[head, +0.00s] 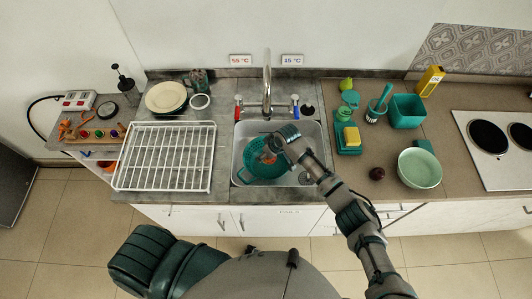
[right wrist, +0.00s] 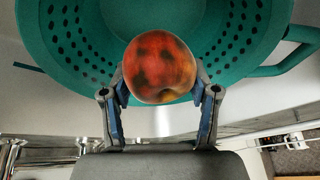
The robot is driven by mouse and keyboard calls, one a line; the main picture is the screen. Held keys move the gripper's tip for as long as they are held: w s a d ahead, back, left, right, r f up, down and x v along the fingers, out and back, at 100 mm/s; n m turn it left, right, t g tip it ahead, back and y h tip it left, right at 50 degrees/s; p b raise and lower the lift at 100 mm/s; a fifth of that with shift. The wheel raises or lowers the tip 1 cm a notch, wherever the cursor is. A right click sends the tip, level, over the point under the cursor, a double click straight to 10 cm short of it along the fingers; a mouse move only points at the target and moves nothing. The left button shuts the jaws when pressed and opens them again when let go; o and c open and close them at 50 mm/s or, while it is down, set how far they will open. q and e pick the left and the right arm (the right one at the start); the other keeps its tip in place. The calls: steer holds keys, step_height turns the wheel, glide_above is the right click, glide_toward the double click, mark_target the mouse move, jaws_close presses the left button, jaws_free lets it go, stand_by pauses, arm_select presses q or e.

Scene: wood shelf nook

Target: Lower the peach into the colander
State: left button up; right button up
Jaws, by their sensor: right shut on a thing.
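The teal colander (head: 256,172) with rows of round holes sits in the steel sink. In the right wrist view the colander (right wrist: 85,45) fills the upper part, with a loop handle at the right. My right gripper (right wrist: 160,88) is shut on the red-orange peach (right wrist: 158,65), one finger on each side of it. The peach is in front of the colander's bowl in that view; whether it touches the colander I cannot tell. In the head view my right gripper (head: 270,155) is over the colander and mostly hides the peach. My left gripper is not in view.
The faucet (head: 267,80) rises behind the sink (head: 240,135). A white drying rack (head: 165,155) is on the left. A sponge (head: 352,137), a teal bin (head: 406,110), a dark round fruit (head: 377,174) and a pale green bowl (head: 420,168) stand on the right counter.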

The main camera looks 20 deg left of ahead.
mark_target(266, 160)
steer(key=shift+f+b, duration=1.5)
steer(key=shift+f, duration=1.05)
stand_by(0.8)
steer(key=o, duration=1.3)
steer(key=shift+c, duration=0.2)
steer(key=shift+r, duration=0.1)
